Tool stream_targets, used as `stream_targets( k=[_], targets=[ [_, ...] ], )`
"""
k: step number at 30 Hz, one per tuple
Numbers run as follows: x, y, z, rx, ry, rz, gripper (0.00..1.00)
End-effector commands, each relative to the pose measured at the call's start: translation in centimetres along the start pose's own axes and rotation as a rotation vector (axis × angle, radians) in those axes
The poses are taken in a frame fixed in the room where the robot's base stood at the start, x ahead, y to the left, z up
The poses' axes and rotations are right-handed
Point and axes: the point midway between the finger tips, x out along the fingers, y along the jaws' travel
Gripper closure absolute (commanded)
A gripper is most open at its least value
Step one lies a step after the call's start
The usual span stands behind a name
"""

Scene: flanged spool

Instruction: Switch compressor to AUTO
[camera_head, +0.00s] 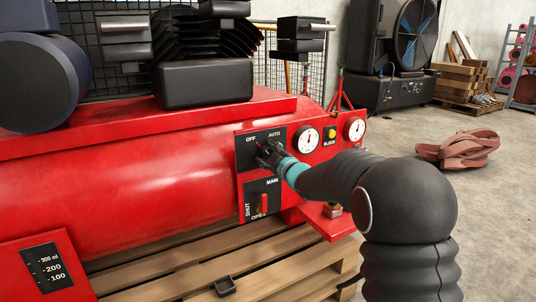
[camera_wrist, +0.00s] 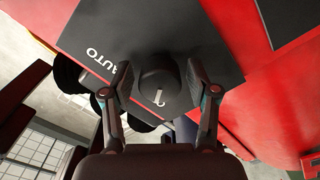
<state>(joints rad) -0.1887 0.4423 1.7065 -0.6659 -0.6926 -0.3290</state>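The red compressor (camera_head: 150,185) has a black switch panel (camera_head: 245,157) with OFF at left and AUTO at right in the head view. My gripper (camera_head: 268,155) is at this panel and hides the knob there. In the wrist view the round black selector knob (camera_wrist: 158,76) lies between the two fingers of my gripper (camera_wrist: 160,80). The fingers are apart, one on each side, with a narrow gap to the knob. A white pointer mark on the knob faces down in the picture, away from the AUTO label (camera_wrist: 99,60). The OFF label is mostly hidden in the wrist view.
Below the panel is a MAIN valve panel (camera_head: 262,198) with a red lever. Two gauges (camera_head: 306,139) and a yellow BLEED button (camera_head: 330,132) are to the right. A wooden pallet (camera_head: 185,268) lies below.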

Motion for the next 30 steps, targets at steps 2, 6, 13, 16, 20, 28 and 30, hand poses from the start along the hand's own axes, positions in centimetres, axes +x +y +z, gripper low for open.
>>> stream_targets(
  k=[2, 6, 13, 16, 20, 28, 30],
  targets=[
    [-0.01, 0.01, 0.0, 0.0, 0.0, 0.0, 0.67],
    [-0.02, 0.01, 0.0, 0.0, 0.0, 0.0, 0.95],
    [-0.02, 0.03, -0.03, 0.015, 0.0, 0.0, 0.95],
    [-0.03, 0.06, -0.05, 0.042, 0.0, 0.0, 0.95],
    [-0.03, 0.09, -0.08, 0.107, 0.0, 0.0, 0.95],
    [-0.03, 0.19, -0.12, 0.327, -0.001, 0.0, 0.95],
    [-0.03, 0.2, -0.13, 0.394, -0.001, 0.0, 0.95]
  ],
)
